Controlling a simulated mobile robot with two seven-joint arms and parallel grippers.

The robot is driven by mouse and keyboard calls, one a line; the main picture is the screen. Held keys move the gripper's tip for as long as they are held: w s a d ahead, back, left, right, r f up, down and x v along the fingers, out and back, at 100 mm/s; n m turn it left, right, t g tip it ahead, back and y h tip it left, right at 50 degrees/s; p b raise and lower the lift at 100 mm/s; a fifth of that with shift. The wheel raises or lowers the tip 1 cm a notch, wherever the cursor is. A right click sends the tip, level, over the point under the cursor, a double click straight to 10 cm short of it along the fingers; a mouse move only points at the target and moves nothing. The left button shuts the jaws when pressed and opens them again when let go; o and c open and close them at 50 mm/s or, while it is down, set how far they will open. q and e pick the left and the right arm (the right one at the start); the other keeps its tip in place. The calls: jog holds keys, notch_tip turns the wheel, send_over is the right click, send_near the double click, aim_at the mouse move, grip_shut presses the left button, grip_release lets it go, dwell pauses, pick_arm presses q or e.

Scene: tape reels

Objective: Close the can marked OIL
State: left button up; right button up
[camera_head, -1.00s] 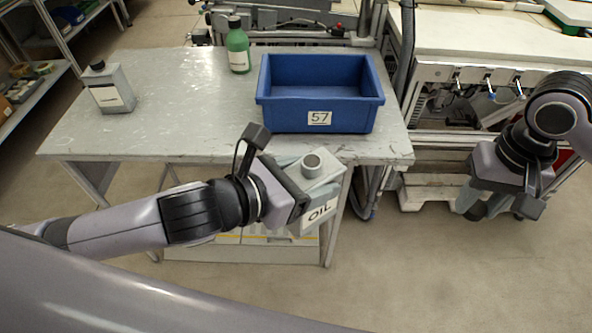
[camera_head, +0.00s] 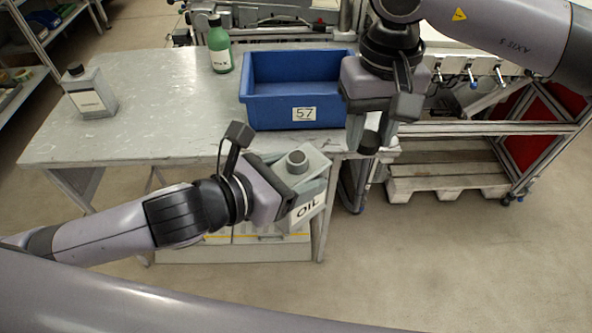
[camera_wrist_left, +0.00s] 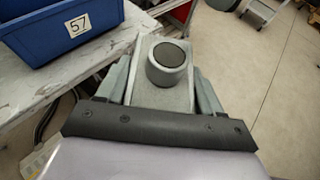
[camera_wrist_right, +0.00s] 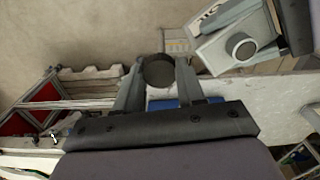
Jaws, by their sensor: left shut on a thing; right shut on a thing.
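The grey can marked OIL (camera_head: 314,178) is in my left gripper (camera_head: 292,190), which is shut on its body in front of the table. The can is slightly tilted, and its neck is uncapped, with a dark round opening facing up; it also shows in the left wrist view (camera_wrist_left: 168,66). My right gripper (camera_head: 372,130) points down to the right of the can, apart from it, and is shut on a dark round cap (camera_head: 369,143). The cap shows between the fingers in the right wrist view (camera_wrist_right: 159,72), where the can (camera_wrist_right: 237,48) is off to the right.
A blue bin (camera_head: 262,112) marked 57 stands on the grey table (camera_head: 160,120), just behind the grippers. A green bottle (camera_head: 219,46) and a grey capped can (camera_head: 90,94) stand further left. A wooden pallet (camera_head: 450,182) lies on the floor at right.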

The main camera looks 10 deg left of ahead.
notch_tip(320, 180, up, 5)
jog(key=n, duration=0.2)
send_over(297, 158)
jog(key=shift+w+r, duration=0.1)
jog(key=shift+r, duration=0.05)
jog(key=shift+f, duration=2.05)
jog(key=shift+f, duration=0.85)
jog(key=shift+f, duration=0.5)
